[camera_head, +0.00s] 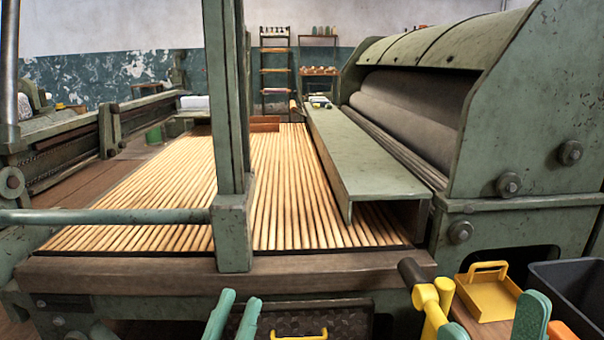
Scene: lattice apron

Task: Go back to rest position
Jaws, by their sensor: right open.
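My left gripper (240,295) shows at the bottom, left of centre, as two teal fingers. They stand apart, with nothing visible between their tips. It is in front of the machine's wooden front beam (160,276). My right gripper (493,310) is at the bottom right. The jaws are open, near a small yellow tray. Both wrists and most of both arms are out of view.
A yellow tool with a dark end (428,300), the yellow tray (487,295) and a dark bin (573,290) crowd the lower right. A green post (232,120) rises before the wooden slat bed (180,195). A large roller machine (500,120) fills the right.

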